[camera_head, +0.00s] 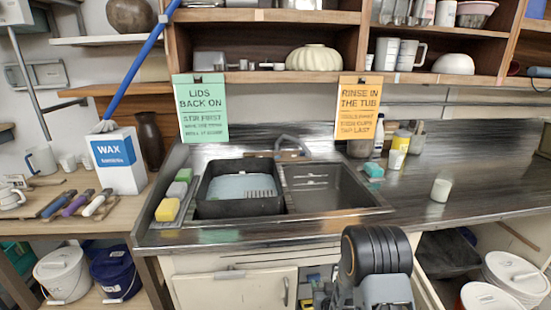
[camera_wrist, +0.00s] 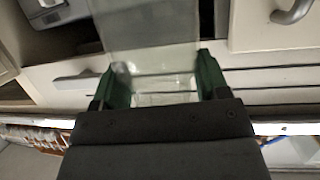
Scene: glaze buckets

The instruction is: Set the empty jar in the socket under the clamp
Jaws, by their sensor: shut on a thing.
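In the wrist view, my gripper (camera_wrist: 156,82) has its two green-sided fingers on either side of a clear, empty-looking glass jar (camera_wrist: 150,38). The gripper is shut on the jar. The jar extends past the fingertips to the top edge of the picture, so its far end is cut off. A cabinet front with drawers shows behind it. In the head view my arm stands in front of the sink cabinet, and the gripper and held jar are hidden or too small to tell. I cannot make out a socket or clamp in either view.
The steel counter (camera_head: 460,160) has a sink (camera_head: 330,190) and a dark tub (camera_head: 240,208). A small whitish jar (camera_head: 441,189) stands on its right part, with open counter around it. A yellow-capped container (camera_head: 398,150) stands behind. Lidded buckets (camera_head: 515,275) sit low at the right.

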